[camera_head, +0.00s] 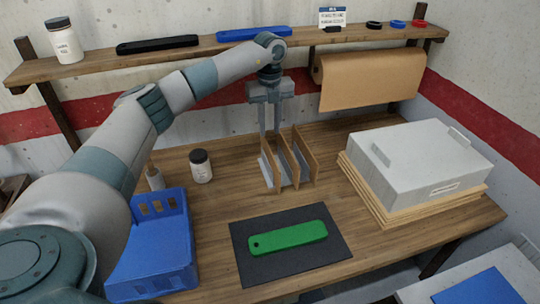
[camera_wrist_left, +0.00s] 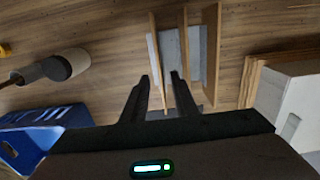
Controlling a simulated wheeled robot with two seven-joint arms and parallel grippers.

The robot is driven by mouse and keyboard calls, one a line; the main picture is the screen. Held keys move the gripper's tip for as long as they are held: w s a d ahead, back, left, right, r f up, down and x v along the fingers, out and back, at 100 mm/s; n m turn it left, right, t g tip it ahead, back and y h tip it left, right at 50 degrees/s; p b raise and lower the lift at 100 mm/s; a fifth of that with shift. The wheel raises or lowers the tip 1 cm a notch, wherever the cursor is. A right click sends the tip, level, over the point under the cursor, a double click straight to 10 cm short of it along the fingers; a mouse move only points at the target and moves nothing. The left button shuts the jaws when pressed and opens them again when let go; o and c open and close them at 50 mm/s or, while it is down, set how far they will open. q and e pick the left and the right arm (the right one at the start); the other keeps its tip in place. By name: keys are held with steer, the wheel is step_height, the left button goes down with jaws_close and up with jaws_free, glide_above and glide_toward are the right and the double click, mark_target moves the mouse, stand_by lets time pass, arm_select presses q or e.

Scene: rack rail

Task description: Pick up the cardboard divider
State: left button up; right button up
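Upright brown cardboard dividers stand in a row at the table's middle, with grey sheets between them. The left divider (camera_head: 277,172) also shows in the left wrist view (camera_wrist_left: 156,55); the middle divider (camera_head: 288,158) and right divider (camera_head: 305,158) stand beside it. My left gripper (camera_head: 270,132) points down over the row's left end. In the left wrist view its two fingers (camera_wrist_left: 162,77) are apart, with the lower end of the left divider showing between them. I cannot tell how far down the fingers reach. My right gripper is not in view.
A blue bin (camera_head: 150,255) and a white jar (camera_head: 201,168) are to the left. A green bar (camera_head: 288,238) lies on a dark mat (camera_head: 255,268) in front. A grey box (camera_head: 425,165) sits on boards at right. A shelf (camera_head: 105,55) runs behind.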

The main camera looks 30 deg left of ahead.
mark_target(269, 148)
arm_select(q)
steer(key=shift+s+d+r, duration=0.2)
steer(key=shift+s, duration=0.05)
steer(key=shift+w+a+f+p, duration=0.1)
steer(key=shift+f+p, duration=0.35)
steer(key=shift+f, duration=0.8)
steer(key=shift+s+f+p, duration=0.2)
steer(key=shift+f+p, duration=0.5)
steer(key=shift+p, duration=0.2)
step_height(269, 148, down, 3)
steer(key=shift+r+p, duration=0.1)
steer(key=shift+p, duration=0.65)
steer(key=shift+f, duration=0.5)
